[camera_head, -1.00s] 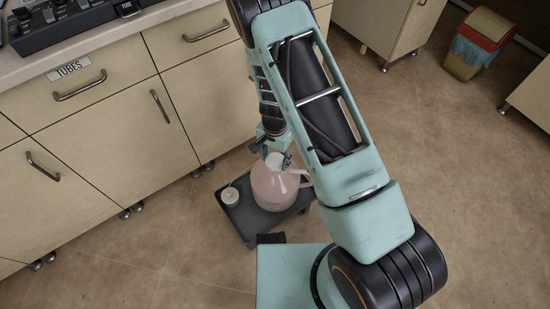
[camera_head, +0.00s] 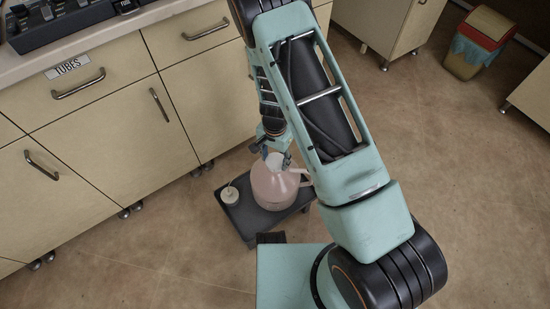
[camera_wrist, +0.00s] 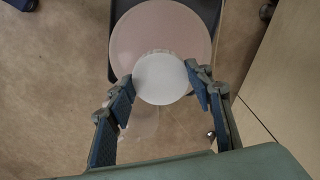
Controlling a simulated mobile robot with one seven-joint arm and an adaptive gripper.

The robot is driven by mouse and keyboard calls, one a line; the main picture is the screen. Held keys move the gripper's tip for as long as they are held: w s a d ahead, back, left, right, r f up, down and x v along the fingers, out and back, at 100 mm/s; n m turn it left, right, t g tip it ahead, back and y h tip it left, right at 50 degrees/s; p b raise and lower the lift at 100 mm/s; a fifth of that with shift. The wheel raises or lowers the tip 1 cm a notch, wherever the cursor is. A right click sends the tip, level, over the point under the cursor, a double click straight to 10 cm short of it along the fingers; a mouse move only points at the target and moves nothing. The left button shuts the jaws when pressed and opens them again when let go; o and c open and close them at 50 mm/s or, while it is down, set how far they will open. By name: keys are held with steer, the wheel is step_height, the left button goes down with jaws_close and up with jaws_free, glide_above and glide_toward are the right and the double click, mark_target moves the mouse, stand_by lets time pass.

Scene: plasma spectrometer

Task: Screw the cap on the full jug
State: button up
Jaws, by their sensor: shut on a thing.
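The pinkish jug (camera_head: 272,188) stands upright on a low dark platform, below my gripper (camera_head: 277,154). The jug's round body also shows in the wrist view (camera_wrist: 160,25). The white round cap (camera_wrist: 160,78) is between the two fingertips of my gripper (camera_wrist: 163,84), which is shut on it. The cap is over the jug's top and hides its mouth. I cannot tell whether the cap rests on the neck or is just above it. The jug's handle (camera_head: 303,178) points right in the head view.
A small whitish container (camera_head: 229,195) stands on the dark platform (camera_head: 245,222), left of the jug. Beige cabinets (camera_head: 110,130) stand close behind and left. A red-topped bin (camera_head: 478,42) is far right. Open floor (camera_head: 470,200) lies to the right.

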steer(key=shift+f+b, duration=0.65)
steer(key=shift+f, duration=0.2)
stand_by(0.3)
steer(key=m+p, duration=0.1)
steer(key=m, duration=0.2)
steer(key=shift+r, duration=0.1)
steer(key=m+p, duration=0.1)
steer(key=m, duration=0.2)
steer(key=shift+m, duration=0.4)
steer(key=m+p, duration=0.2)
steer(key=m, duration=0.3)
steer(key=shift+s+m, duration=0.1)
steer(key=shift+m, duration=0.2)
steer(key=shift+m+p, duration=0.4)
steer(key=shift+m, duration=0.3)
steer(key=shift+f, duration=0.2)
steer(key=o, duration=0.9)
